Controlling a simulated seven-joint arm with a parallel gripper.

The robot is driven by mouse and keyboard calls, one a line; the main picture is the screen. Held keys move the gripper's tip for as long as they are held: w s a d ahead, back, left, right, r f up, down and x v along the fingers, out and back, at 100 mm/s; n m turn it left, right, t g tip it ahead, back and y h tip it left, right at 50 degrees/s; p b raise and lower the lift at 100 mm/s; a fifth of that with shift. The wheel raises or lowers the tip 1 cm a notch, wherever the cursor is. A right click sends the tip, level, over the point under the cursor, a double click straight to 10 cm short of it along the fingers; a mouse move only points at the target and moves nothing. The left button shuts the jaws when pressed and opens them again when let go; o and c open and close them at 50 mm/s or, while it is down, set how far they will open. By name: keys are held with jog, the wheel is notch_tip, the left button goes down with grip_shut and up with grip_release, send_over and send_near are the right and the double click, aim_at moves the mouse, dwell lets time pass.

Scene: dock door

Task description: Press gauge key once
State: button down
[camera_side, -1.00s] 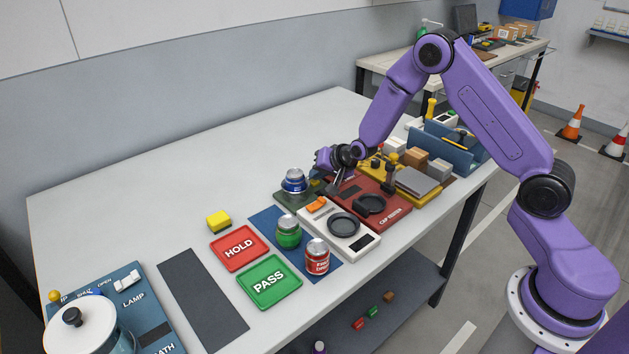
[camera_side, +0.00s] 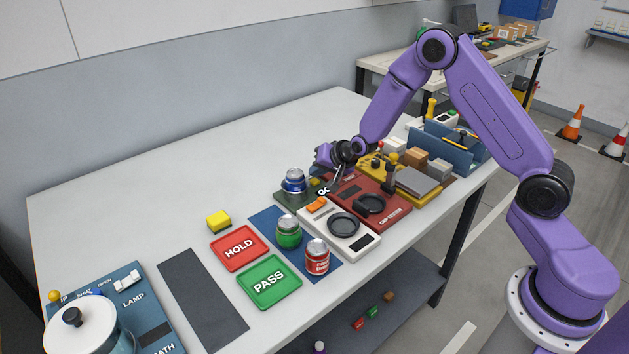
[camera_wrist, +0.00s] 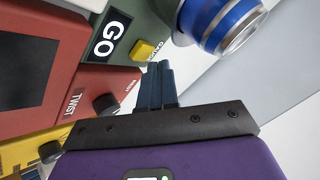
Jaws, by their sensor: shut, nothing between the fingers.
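The dark green gauge (camera_side: 284,199) stands at the back of the device row with a blue-and-silver can (camera_side: 294,181) on it. In the wrist view its display (camera_wrist: 110,37) reads GO in white letters. The yellow gauge key (camera_wrist: 143,50) sits beside the display, its label partly hidden. The blue can (camera_wrist: 222,20) is to its right. My gripper (camera_wrist: 159,68) is shut and empty, its fingertips close to the key; they look apart from it. In the side view my gripper (camera_side: 333,189) hangs beside the display, above the back of the devices.
A red device (camera_side: 375,212) with a TWIST knob (camera_wrist: 105,104) stands close beside the gauge. A white scale (camera_side: 340,236) is in front, with green and red cans (camera_side: 317,257) on a blue mat. The table's left back is clear.

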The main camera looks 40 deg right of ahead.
aim_at(317, 186)
jog(key=shift+r, duration=0.3)
jog(key=shift+r, duration=2.4)
jog(key=s+a+r+n+g+y, duration=0.1)
jog(key=s+a+r+n+g, duration=0.15)
jog(key=s+a+n, duration=0.55)
jog(key=s+a+r+n+g+y, duration=0.1)
jog(key=s+a+r+g, duration=0.3)
jog(key=s, duration=0.8)
jog(key=s+d+r+n+h, duration=0.1)
jog(key=s+d+n, duration=0.1)
jog(key=s, duration=0.6)
jog(key=s+d+n+g, duration=0.1)
jog(key=s+d+n, duration=0.1)
jog(key=s+n, duration=0.3)
jog(key=s+d+r+n+g+h, duration=0.1)
jog(key=s+n, duration=0.3)
jog(key=s, duration=0.7)
jog(key=shift+d+r+h, duration=0.3)
jog(key=shift+d+r, duration=0.05)
jog(key=shift+d, duration=0.35)
